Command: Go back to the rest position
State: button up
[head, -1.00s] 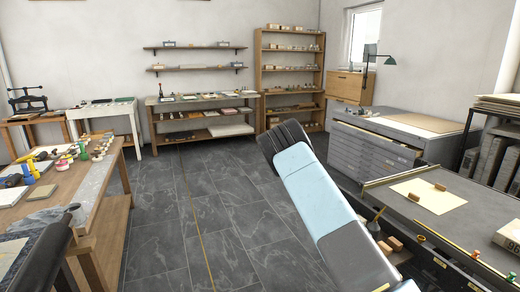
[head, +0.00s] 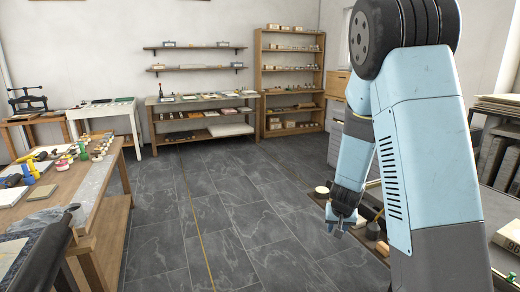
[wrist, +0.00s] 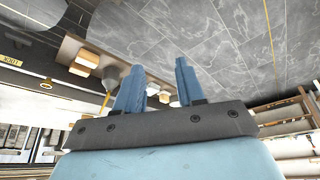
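My gripper (head: 341,226) hangs low at the end of my folded blue arm, in front of the right-hand bench, in the head view. In the wrist view its two blue fingers (wrist: 159,66) stand apart with nothing held between them. Small wooden blocks (wrist: 83,62) on a wooden ledge show beyond the fingers and look apart from them. My arm hides much of the right-hand bench and most of the flat-file cabinet.
A wooden worktable (head: 101,198) with tools and small pots stands at left. A small round pot (head: 322,192) and wooden blocks (head: 382,248) lie near my gripper. Shelves (head: 259,84) and a bench stand at the back. The grey tiled floor (head: 220,215) between is clear.

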jog(key=s+a+r+n+y, duration=0.1)
jog(key=s+a+r+y, duration=0.1)
jog(key=s+r, duration=0.6)
jog(key=s+a+r+n+y, duration=0.15)
jog(key=s+r, duration=0.25)
jog(key=r, duration=0.8)
jog(key=s+r+h, duration=0.1)
jog(key=s+r, duration=0.3)
jog(key=s, duration=0.4)
jog(key=s+r+t+h, duration=0.1)
jog(key=s+r, duration=0.4)
jog(key=s, duration=0.4)
jog(key=shift+d+r, duration=0.15)
jog(key=shift+d, duration=0.3)
jog(key=shift+h, duration=0.25)
